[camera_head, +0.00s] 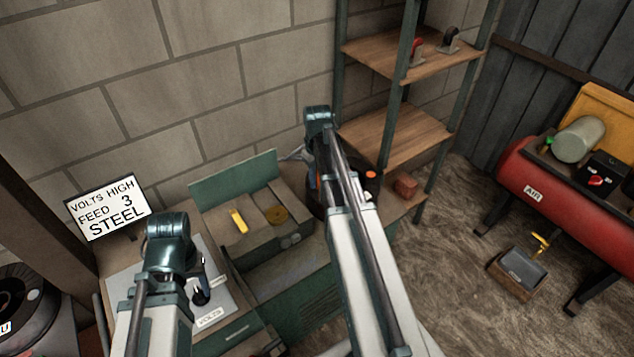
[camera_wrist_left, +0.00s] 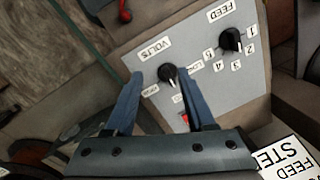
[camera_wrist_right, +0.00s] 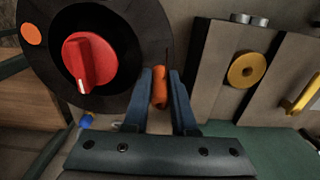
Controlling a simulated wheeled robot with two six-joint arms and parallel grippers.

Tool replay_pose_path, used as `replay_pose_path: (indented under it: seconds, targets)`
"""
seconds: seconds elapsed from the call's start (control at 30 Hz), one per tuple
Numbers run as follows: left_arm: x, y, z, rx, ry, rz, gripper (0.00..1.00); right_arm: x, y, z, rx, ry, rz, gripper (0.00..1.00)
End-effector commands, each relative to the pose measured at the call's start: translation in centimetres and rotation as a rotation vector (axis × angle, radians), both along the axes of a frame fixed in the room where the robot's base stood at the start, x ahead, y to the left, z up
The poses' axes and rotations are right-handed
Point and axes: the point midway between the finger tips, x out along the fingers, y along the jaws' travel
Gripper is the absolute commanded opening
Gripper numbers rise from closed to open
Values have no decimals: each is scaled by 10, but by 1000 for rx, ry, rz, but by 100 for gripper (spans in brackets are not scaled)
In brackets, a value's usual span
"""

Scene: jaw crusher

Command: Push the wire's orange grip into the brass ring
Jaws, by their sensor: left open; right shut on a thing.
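The orange grip (camera_wrist_right: 159,88) is upright between the fingers of my right gripper (camera_wrist_right: 160,74), which is shut on it. The brass ring (camera_wrist_right: 247,70) is on a grey-brown panel to the right of the grip, clearly apart from it. The ring also shows in the head view (camera_head: 277,215), left of my right arm, which mostly hides its gripper there. No wire can be made out clearly. My left gripper (camera_wrist_left: 162,72) is open, with its fingers on either side of the black VOLTS knob (camera_wrist_left: 169,76); I cannot tell whether they touch it.
A black round housing with a red knob (camera_wrist_right: 92,60) is close left of the orange grip. A yellow handle (camera_head: 238,221) is left of the ring. A FEED knob (camera_wrist_left: 230,40) shares the VOLTS panel. A sign (camera_head: 107,207) reads VOLTS HIGH, FEED 3, STEEL. Shelves (camera_head: 395,135) stand behind.

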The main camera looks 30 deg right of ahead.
Motion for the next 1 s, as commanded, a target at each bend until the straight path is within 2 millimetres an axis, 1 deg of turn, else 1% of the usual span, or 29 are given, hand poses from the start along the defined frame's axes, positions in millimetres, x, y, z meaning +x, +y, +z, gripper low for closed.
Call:
replay_pose_path:
  seconds: [0.03,0.8,1.0]
  targets:
    - [0,0,4,0,0,0,55,0,0,4,0,0,0,0]
    - [0,0,33,0,0,0,55,0,0,33,0,0,0,0]
    - [0,0,37,0,0,0,55,0,0,37,0,0,0,0]
